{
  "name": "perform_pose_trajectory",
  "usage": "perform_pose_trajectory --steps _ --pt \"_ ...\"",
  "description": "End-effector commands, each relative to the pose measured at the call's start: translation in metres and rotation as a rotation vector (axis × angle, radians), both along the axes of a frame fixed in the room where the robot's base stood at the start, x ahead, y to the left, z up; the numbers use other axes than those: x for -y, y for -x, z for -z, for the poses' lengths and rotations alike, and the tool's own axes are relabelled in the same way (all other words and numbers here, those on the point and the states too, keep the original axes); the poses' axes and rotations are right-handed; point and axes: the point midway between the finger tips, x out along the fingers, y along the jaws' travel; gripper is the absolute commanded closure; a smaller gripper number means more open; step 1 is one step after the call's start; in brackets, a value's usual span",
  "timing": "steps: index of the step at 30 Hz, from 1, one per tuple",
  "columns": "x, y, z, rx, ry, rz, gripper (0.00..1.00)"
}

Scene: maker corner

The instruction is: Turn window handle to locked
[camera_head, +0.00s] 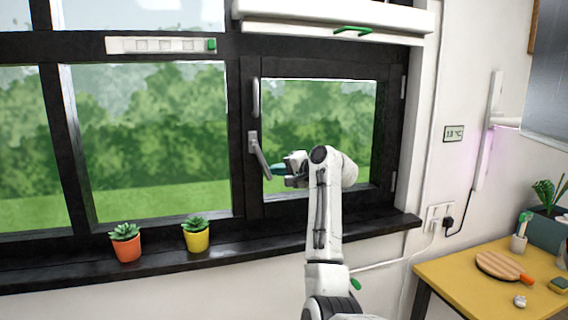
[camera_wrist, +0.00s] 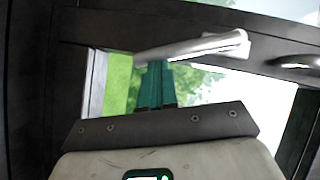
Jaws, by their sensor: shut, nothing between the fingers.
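The window handle (camera_head: 259,154) is grey and sits on the left side of the dark frame of the right-hand window sash (camera_head: 256,203). Its lever slants down and to the right from its mount. In the wrist view the handle (camera_wrist: 195,47) lies across the top of my fingers. My gripper (camera_head: 272,169) has green fingers, shut with nothing between them, beside the lower end of the lever. In the wrist view my gripper (camera_wrist: 155,84) has its tips at the handle's near end; they look to be touching it or very close.
Potted succulents in orange (camera_head: 126,247) and yellow (camera_head: 197,238) pots stand on the dark sill (camera_head: 165,263). A grey vertical pull bar (camera_head: 255,97) is above the handle. A yellow table (camera_head: 462,284) with a round wooden board (camera_head: 499,265) is at the lower right.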

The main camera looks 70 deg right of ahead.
Motion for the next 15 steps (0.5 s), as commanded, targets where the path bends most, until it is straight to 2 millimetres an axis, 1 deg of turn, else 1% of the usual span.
perform_pose_trajectory --steps 3,15 --pt "-0.007 -0.008 0.007 0.078 -0.066 -0.003 1.00" --pt "-0.019 -0.022 0.017 0.257 -0.216 -0.001 1.00"
